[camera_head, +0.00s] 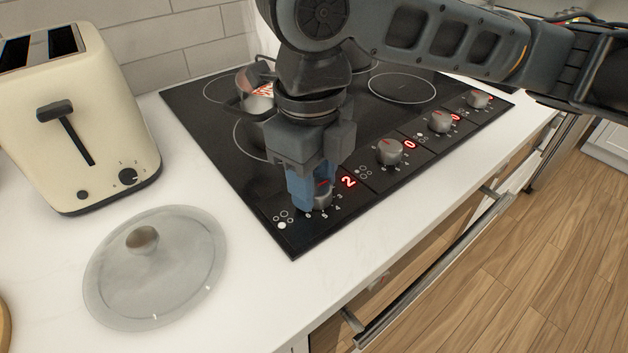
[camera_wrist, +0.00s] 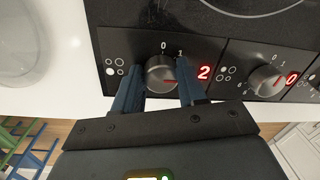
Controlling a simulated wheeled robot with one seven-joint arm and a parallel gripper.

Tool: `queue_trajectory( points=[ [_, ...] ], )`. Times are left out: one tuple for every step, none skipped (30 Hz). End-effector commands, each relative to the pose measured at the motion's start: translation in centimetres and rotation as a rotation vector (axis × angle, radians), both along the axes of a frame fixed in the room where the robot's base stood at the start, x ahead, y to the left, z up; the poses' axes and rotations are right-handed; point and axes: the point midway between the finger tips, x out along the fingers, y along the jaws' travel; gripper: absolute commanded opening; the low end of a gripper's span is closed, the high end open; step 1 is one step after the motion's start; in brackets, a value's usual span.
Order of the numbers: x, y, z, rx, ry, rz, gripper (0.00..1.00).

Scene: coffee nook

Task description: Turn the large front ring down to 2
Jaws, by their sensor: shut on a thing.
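The black glass cooktop (camera_head: 232,178) has a row of silver knobs along its front edge. My gripper (camera_head: 312,200) is shut on the knob nearest the toaster (camera_head: 323,199), its blue fingers on either side of it. In the wrist view the gripped knob (camera_wrist: 160,72) sits between the two fingers (camera_wrist: 157,97), with its red pointer line facing right. The red display beside this knob (camera_wrist: 204,73) reads 2. In the wrist view the marked dots by this knob show the front one filled white.
The other knobs, such as the second one (camera_head: 389,151), show red 0 displays. A pot (camera_head: 257,98) stands on a rear burner, partly behind my arm. A glass lid (camera_head: 155,268) and a cream toaster (camera_head: 85,120) are on the white counter at left.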

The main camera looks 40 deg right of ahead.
Motion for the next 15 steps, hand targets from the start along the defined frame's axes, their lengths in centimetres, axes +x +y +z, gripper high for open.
queue_trajectory(
  points=[
    [0.01, -0.02, -0.09, -0.001, -0.001, 0.026, 0.1],
    [0.0, -0.01, -0.08, -0.001, -0.001, 0.041, 0.1],
    [0.0, 0.0, -0.07, -0.001, -0.001, 0.06, 0.1],
    [0.0, 0.0, -0.07, -0.001, -0.001, 0.073, 0.1],
    [0.0, 0.01, -0.06, -0.001, -0.001, 0.084, 0.1],
    [-0.01, 0.0, -0.05, -0.001, -0.001, 0.099, 0.1],
    [-0.01, 0.01, -0.05, -0.001, -0.001, 0.107, 0.1],
    [-0.01, 0.01, -0.04, -0.001, 0.0, 0.116, 0.1],
    [-0.02, 0.02, -0.03, -0.001, -0.001, 0.126, 0.1],
    [-0.02, 0.02, -0.03, -0.001, -0.001, 0.131, 0.1],
    [-0.02, 0.02, -0.02, -0.001, 0.0, 0.136, 0.1],
    [-0.03, 0.03, -0.01, -0.001, -0.001, 0.141, 0.1],
    [-0.03, 0.03, -0.01, -0.001, -0.001, 0.145, 0.1],
    [-0.03, 0.03, 0.0, -0.001, -0.001, 0.148, 0.1],
    [-0.03, 0.03, 0.0, -0.001, -0.001, 0.15, 0.1]
  ],
)
